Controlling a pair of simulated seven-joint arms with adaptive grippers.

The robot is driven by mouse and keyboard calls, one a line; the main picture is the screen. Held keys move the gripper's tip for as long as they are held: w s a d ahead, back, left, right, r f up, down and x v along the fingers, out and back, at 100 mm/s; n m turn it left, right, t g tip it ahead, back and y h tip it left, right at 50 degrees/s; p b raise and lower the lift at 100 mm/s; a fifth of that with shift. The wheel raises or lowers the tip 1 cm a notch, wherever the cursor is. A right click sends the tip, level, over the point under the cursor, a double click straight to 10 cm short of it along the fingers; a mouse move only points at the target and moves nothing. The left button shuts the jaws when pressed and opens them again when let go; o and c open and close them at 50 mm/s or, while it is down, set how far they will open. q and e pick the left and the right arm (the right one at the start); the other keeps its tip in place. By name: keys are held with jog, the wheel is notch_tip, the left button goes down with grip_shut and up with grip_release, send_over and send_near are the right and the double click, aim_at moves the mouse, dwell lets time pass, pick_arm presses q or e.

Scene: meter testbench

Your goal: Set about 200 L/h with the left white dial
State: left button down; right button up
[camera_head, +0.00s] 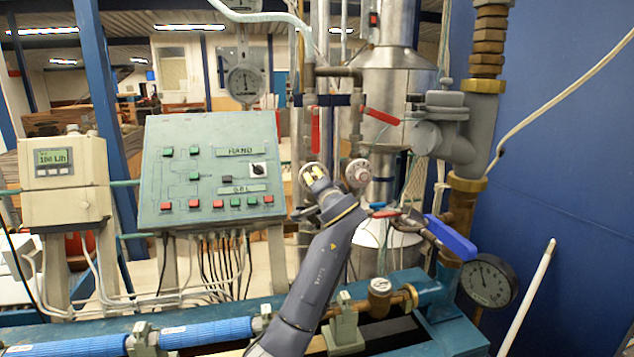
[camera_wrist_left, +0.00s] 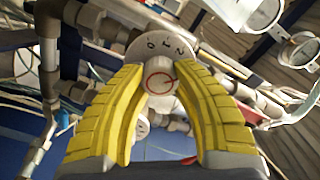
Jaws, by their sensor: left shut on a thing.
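The left white dial (camera_head: 308,168) is mounted on the piping right of the control panel. My left gripper (camera_head: 317,177) is at this dial, its yellow fingers partly covering it. In the left wrist view, the ridged yellow fingers close on the sides of the dial's round knob (camera_wrist_left: 162,80), which bears a red circle and pointer. The numbered white face (camera_wrist_left: 150,45) shows behind it. The right white dial (camera_head: 358,173) is free, just to the right. The meter display (camera_head: 52,157) at the left is lit green and seems to read about 100 L/h, with blurred digits. My right gripper is not seen.
A green control panel (camera_head: 209,170) with buttons stands left of the dials. Red valve levers (camera_head: 381,116) stick out above them. A blue handle (camera_head: 451,237) and a pressure gauge (camera_head: 488,281) are at the right. Blue pipes (camera_head: 206,332) run along the front.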

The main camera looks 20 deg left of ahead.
pick_arm(q)
jog(key=m, duration=0.4)
jog(key=shift+m, duration=0.4)
jog(key=m, duration=0.3)
jog(key=shift+m, duration=0.3)
jog(key=m, duration=0.4)
jog(key=shift+f+m, duration=0.1)
jog(key=shift+m, duration=1.9)
jog(key=shift+f, duration=0.1)
jog(key=c, duration=0.9)
grip_release()
jog(key=v, duration=1.2)
